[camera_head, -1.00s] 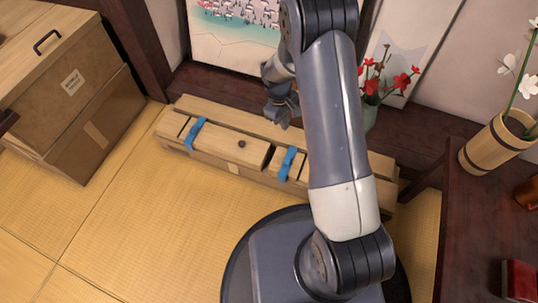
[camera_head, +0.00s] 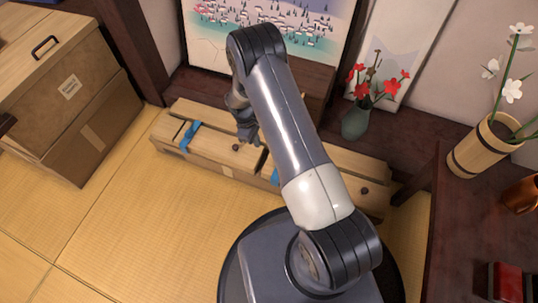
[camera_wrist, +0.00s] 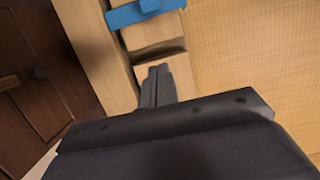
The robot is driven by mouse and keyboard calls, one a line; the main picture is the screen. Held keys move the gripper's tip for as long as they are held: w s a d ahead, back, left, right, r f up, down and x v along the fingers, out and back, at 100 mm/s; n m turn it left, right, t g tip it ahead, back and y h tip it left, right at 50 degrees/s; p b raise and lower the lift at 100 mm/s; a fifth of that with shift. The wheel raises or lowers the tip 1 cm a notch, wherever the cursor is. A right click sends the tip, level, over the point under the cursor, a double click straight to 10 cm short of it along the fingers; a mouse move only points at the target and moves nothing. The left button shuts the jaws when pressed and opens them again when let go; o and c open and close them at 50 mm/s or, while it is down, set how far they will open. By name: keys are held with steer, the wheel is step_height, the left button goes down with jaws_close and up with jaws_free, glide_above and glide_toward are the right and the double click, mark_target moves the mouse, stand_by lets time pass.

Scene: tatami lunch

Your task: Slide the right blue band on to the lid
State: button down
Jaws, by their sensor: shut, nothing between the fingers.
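A long wooden box (camera_head: 172,155) lies on the floor with a light wooden lid (camera_head: 215,143) and a small dark knob on its top. The left blue band (camera_head: 190,135) wraps the box near its left end. The right blue band (camera_head: 275,177) is mostly hidden behind my arm; it shows at the top of the wrist view (camera_wrist: 145,12), on a wooden part beyond a gap from the lid. My gripper (camera_head: 250,138) is over the lid, left of the right band. Its fingers (camera_wrist: 158,72) are shut, with nothing between them. Whether they touch the wood I cannot tell.
A dark raised ledge (camera_head: 385,128) with a green vase (camera_head: 356,122) of red flowers lies behind the box. Cardboard-coloured boxes (camera_head: 75,105) stand at left. A dark table with a bamboo vase (camera_head: 478,155) is at right. Tatami in front is clear.

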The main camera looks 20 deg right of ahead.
steer(key=b+x, duration=0.3)
steer(key=x, duration=0.6)
steer(key=shift+s+d+f, duration=0.1)
steer(key=shift+f, duration=0.3)
steer(key=shift+s+d+f+b, duration=0.1)
steer(key=shift+s+d+b, duration=0.25)
steer(key=shift+d, duration=0.25)
steer(key=shift+s+d+b, duration=0.25)
steer(key=shift+s+d, duration=0.25)
steer(key=shift+d, duration=0.15)
steer(key=shift+s+d, duration=0.3)
steer(key=shift+d, duration=0.1)
steer(key=s+d, duration=0.2)
steer(key=d, duration=0.1)
steer(key=s+d, duration=0.5)
steer(key=d, duration=0.2)
steer(key=shift+s+d, duration=0.1)
steer(key=shift+s, duration=0.15)
